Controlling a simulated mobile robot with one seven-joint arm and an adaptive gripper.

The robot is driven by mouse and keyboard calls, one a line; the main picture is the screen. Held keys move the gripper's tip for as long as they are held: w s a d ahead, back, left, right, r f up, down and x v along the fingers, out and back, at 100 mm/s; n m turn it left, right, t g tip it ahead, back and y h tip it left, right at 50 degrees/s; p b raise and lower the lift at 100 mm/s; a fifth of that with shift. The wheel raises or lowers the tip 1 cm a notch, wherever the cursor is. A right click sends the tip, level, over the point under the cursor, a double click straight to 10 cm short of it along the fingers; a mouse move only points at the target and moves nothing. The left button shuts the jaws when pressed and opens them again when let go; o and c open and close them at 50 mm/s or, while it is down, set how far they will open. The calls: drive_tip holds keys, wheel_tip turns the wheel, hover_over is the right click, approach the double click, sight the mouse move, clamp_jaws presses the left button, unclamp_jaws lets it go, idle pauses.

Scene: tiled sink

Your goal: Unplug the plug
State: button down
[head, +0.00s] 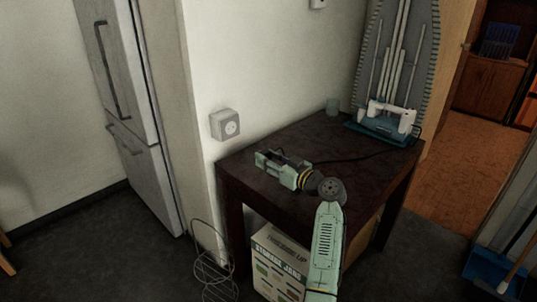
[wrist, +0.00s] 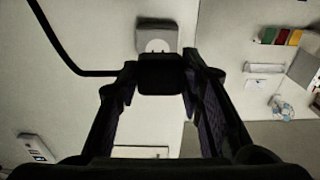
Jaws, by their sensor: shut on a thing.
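The wall socket (head: 226,124) is a grey square box with a round face, and nothing is in it in the head view. My gripper (head: 266,160) is above the left part of the dark table, apart from the wall. In the wrist view, my gripper (wrist: 160,82) is shut on the black plug (wrist: 160,76). The plug's prongs point toward the socket (wrist: 157,33) and stand out against its pale face. A black cord (wrist: 62,52) shows at the left of the wrist view. In the head view I cannot make out the plug clearly.
The dark table (head: 340,139) stands against the wall. A white and teal iron (head: 388,118) sits at its back right, with a dark cord (head: 365,157) across the top. A cardboard box (head: 276,262) and a wire rack (head: 211,275) are below. A fridge (head: 125,100) stands left.

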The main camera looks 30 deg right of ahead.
drive_tip(key=shift+f, duration=0.2)
drive_tip(key=c, duration=1)
unclamp_jaws()
drive_tip(key=v, duration=1.2)
